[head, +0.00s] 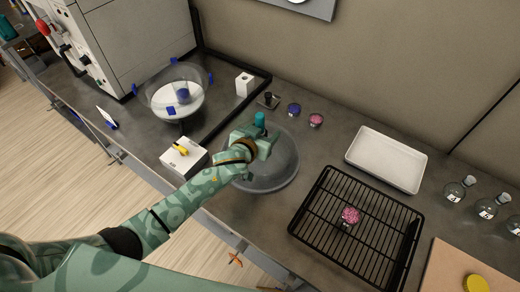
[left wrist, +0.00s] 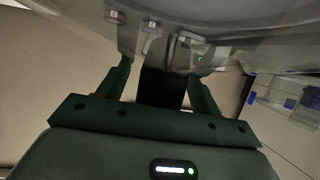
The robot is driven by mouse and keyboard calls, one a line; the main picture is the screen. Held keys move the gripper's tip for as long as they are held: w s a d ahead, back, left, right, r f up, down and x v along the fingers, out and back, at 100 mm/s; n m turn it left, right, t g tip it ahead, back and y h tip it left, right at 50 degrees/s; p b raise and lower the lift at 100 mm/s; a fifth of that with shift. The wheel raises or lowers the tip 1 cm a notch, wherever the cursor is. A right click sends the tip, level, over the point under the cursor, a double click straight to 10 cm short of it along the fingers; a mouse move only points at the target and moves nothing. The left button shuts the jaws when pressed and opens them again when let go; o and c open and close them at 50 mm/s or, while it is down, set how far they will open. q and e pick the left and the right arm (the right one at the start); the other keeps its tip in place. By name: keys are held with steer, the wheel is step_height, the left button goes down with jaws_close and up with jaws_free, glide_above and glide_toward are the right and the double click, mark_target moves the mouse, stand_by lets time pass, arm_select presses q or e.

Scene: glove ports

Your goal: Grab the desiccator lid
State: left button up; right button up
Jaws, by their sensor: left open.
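The desiccator lid (head: 280,172) is a clear dome lying on the dark bench in the middle of the head view. My left gripper (head: 262,142) is over its top, coming in from the left. In the left wrist view the glassy lid (left wrist: 260,30) fills the upper part. The open fingers (left wrist: 165,78) reach up to it, with a clear grey knob-like part (left wrist: 184,52) between their tips. I cannot tell whether they touch it. The clear desiccator bowl (head: 160,95) with blue clips and a white plate stands farther left. My right gripper is not in view.
A white box (head: 184,158) with a yellow item is left of the lid. A white tray (head: 385,158), flasks (head: 486,207) and small blue and pink jars (head: 316,120) stand behind and right.

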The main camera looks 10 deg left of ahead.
arm_select(q)
steer(key=shift+r, duration=0.1)
jaws_close()
steer(key=shift+r, duration=0.1)
